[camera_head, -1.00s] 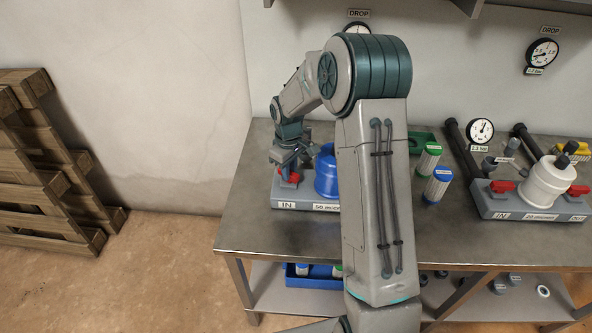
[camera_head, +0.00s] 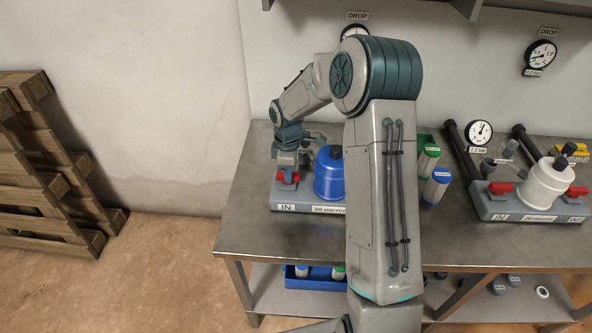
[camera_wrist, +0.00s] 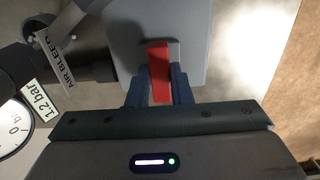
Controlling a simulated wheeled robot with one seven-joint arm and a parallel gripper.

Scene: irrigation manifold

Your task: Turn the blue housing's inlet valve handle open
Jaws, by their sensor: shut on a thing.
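The blue housing (camera_head: 329,174) stands on a grey base (camera_head: 307,208) on the bench, beside a label "IN". Its red inlet valve handle (camera_head: 288,177) is at the base's left end, under my gripper (camera_head: 289,163). In the wrist view the red handle (camera_wrist: 159,72) lies between the two dark fingers of my gripper (camera_wrist: 160,88), which is shut on it. The handle points roughly along the picture's vertical there. My arm hides part of the base's right side, including any outlet handle.
A white housing (camera_head: 547,184) with red handles stands on another base at the right. Green-capped and blue-capped cartridges (camera_head: 437,185) stand right of my arm. In the wrist view an "AIR BLEED" tag (camera_wrist: 69,63) and a gauge (camera_wrist: 14,128) are at left. Wooden pallets (camera_head: 45,170) lean at far left.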

